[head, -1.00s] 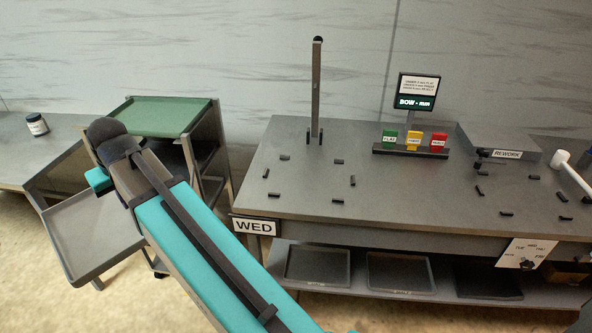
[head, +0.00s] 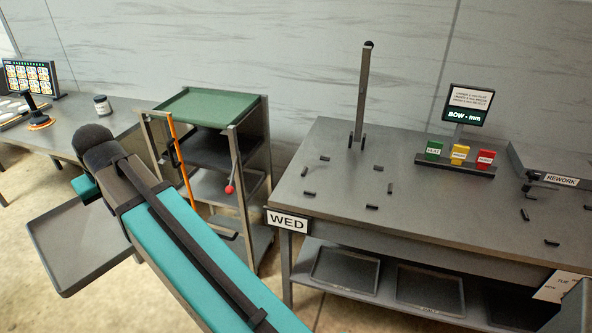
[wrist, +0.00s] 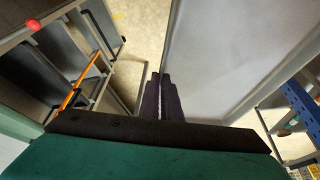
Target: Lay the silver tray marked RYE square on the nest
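A flat silver-grey tray (head: 72,252) hangs out beyond the end of my arm at the left of the head view. It fills the middle right of the wrist view (wrist: 225,60). My gripper (wrist: 160,92) has its dark fingers together at the tray's near edge, shut on it. No RYE marking is readable on it. In the head view my arm hides the fingers. Several short black stops (head: 372,207) stand on the bench marked WED (head: 420,225); the left group encloses a bare patch, perhaps the nest, though no label says so.
A rack with a green top (head: 208,107), an orange bar (head: 181,160) and a red-knobbed lever (head: 230,188) stands near my arm. An upright post (head: 362,95), coloured blocks (head: 459,152) and a display (head: 467,104) occupy the bench's back. Trays (head: 345,270) lie on its lower shelf.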

